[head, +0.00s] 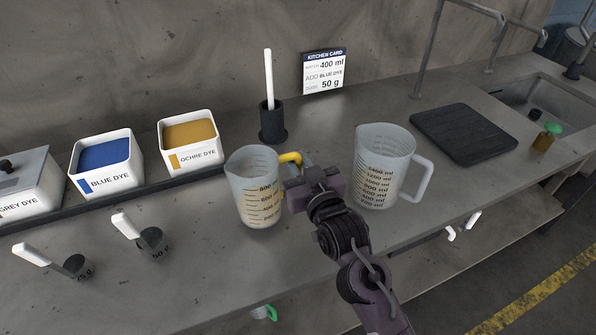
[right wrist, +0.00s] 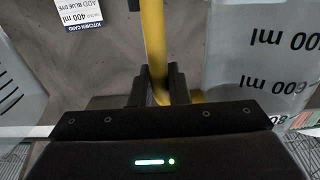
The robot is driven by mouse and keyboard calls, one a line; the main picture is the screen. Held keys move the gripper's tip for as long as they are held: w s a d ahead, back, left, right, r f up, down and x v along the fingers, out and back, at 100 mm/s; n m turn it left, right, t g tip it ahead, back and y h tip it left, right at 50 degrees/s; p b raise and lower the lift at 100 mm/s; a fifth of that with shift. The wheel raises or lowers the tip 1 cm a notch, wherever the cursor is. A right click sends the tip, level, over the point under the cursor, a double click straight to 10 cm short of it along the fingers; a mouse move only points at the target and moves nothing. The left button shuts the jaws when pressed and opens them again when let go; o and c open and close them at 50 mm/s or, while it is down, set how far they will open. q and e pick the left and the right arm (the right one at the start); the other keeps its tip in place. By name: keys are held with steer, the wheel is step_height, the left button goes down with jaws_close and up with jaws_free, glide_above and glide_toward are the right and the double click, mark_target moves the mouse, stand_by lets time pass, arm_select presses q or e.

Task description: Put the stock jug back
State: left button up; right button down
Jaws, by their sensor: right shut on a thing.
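A clear jug with a yellow handle (head: 256,190) stands upright at the middle of the counter, and its marked wall fills the right of the right wrist view (right wrist: 265,60). My right gripper (head: 302,186) is shut on its yellow handle (right wrist: 154,45), which runs between the two fingers. I cannot tell whether the jug's base touches the counter. A larger clear jug with a white handle (head: 383,165) stands upright to the right of my right gripper. No label tells which one is the stock jug. My left gripper is not in view.
Blue dye (head: 104,165) and ochre dye (head: 191,142) tubs stand at the left. Two scoops (head: 150,240) lie in front of them. A black holder (head: 272,122) with a white rod and a kitchen card (head: 324,72) are behind. A dark ribbed mat (head: 464,134) lies right, before the sink.

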steer(key=shift+f, duration=1.3)
steer(key=shift+f, duration=0.2)
steer(key=c, duration=1.4)
jaws_free()
steer(key=shift+r, duration=0.1)
steer(key=shift+b+v, duration=1.05)
steer(key=shift+v, duration=4.95)
